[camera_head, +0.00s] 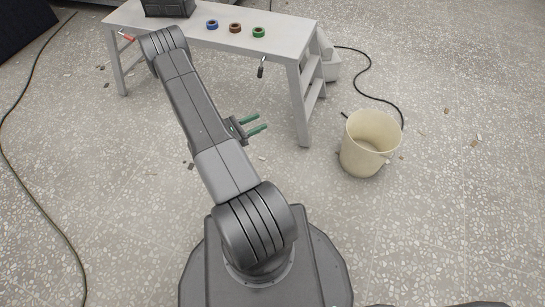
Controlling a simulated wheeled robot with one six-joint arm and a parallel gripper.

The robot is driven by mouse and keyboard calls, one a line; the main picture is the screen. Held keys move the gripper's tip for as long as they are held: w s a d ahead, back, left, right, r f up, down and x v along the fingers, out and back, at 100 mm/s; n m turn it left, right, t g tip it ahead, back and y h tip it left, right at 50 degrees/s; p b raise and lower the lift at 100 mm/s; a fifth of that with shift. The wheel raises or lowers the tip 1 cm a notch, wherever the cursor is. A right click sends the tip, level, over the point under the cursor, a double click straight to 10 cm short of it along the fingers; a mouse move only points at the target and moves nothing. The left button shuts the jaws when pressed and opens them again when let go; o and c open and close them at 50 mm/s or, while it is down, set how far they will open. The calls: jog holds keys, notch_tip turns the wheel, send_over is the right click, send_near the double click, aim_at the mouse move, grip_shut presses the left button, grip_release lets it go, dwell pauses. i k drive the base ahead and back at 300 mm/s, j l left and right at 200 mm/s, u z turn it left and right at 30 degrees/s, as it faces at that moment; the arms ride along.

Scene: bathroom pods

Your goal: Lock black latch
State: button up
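A small dark piece (262,67) hangs at the front edge of the grey-white bench (222,35), toward its right end. It may be the black latch, but it is too small to tell its shape or whether it is locked. My gripper (262,121) has two green fingers pointing right, with a gap between them and nothing held. It shows in front of and below the dark piece in the picture, clear of the bench. Part of it is hidden behind my arm.
Blue (212,24), brown (235,27) and green (259,31) rolls and a black case (167,7) sit on the bench. A red-handled piece (127,37) is at its left end. A cream bucket (369,143) stands right. A black cable (369,75) crosses the debris-strewn floor.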

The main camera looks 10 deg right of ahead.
aim_at(261, 68)
jog(key=k+z, duration=0.1)
jog(key=k, duration=0.2)
jog(key=i+l+z, duration=0.1)
jog(key=i+l, duration=0.7)
jog(key=i, duration=0.2)
jog(key=z, duration=0.05)
